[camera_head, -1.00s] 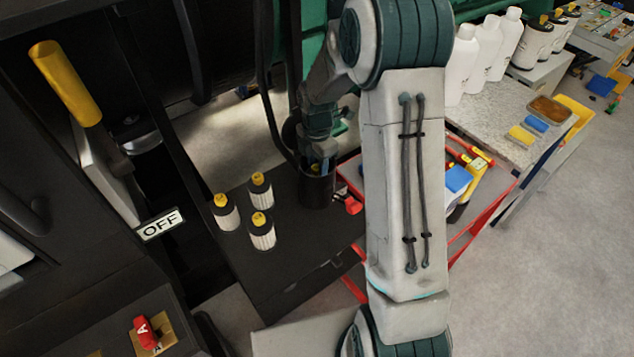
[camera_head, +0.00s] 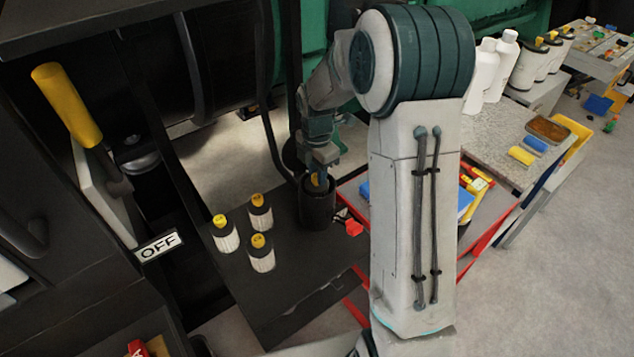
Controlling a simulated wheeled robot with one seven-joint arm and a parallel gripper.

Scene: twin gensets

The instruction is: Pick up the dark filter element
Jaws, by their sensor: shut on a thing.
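My gripper (camera_head: 318,170) points down at the mouth of a dark round can (camera_head: 317,212) on the dark tabletop. It is shut on a yellow-topped piece (camera_head: 315,180) at the can's rim. This looks like the top of the dark filter element; its body is hidden inside the can, so I cannot tell its colour or how deep it sits. Three pale filters with yellow tops, at left (camera_head: 224,234), back (camera_head: 260,212) and front (camera_head: 261,254), stand upright left of the can.
The dark tabletop (camera_head: 290,300) is clear in front of the can. A small red object (camera_head: 354,228) is just right of the can. A red-edged cart (camera_head: 480,243) and a speckled bench (camera_head: 490,135) stand at right. A yellow-handled lever (camera_head: 68,105) rises at left.

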